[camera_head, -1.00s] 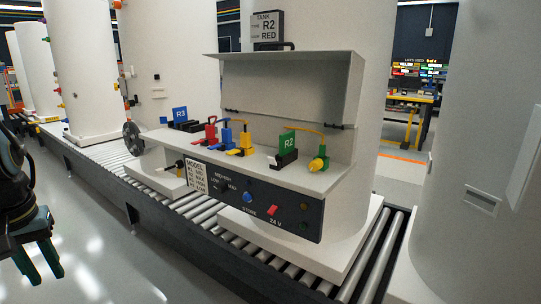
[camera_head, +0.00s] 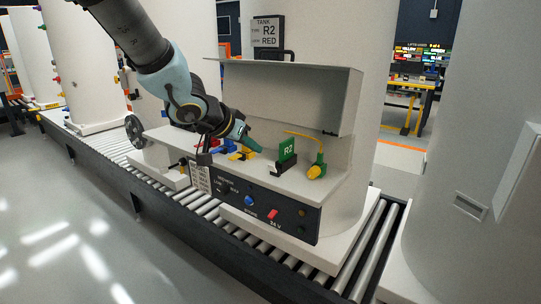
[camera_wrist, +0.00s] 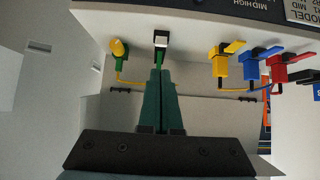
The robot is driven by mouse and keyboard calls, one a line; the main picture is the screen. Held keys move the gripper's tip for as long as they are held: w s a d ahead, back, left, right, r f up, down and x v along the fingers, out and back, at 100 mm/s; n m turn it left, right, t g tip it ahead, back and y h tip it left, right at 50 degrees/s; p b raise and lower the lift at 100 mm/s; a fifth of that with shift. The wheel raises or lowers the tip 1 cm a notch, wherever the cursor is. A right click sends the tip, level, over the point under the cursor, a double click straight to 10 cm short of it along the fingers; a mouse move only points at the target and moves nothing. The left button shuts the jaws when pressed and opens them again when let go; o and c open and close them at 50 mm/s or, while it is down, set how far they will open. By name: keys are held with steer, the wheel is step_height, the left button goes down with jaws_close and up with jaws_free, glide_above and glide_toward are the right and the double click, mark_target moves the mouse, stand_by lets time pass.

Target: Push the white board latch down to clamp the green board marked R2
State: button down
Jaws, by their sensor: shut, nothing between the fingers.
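The green board marked R2 (camera_head: 288,149) stands upright in a black holder on the white shelf of the tank's panel. The small white latch (camera_head: 271,168) shows at the holder's left front end. In the wrist view the white latch (camera_wrist: 161,36) is straight beyond my fingertips, and the green board (camera_wrist: 159,58) is seen edge-on, partly hidden by them. My gripper (camera_head: 257,148) is shut and empty, left of the board and above the shelf; it also shows in the wrist view (camera_wrist: 160,75). I cannot tell whether the fingertips touch anything.
A yellow plug on a green base (camera_head: 317,169) with a yellow cable stands right of the board. Blue and yellow connectors (camera_head: 242,153) sit under my gripper, with a red one (camera_wrist: 278,72) beside them. A white hood (camera_head: 290,90) overhangs the shelf. Below is a button panel (camera_head: 262,206).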

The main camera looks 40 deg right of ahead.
mark_target(272, 168)
steer(key=b+x, duration=0.2)
steer(key=x, duration=0.8)
steer(key=shift+f+h+b, duration=0.25)
steer(key=shift+h+b, duration=0.05)
steer(key=shift+b, duration=0.95)
steer(key=shift+r, duration=0.1)
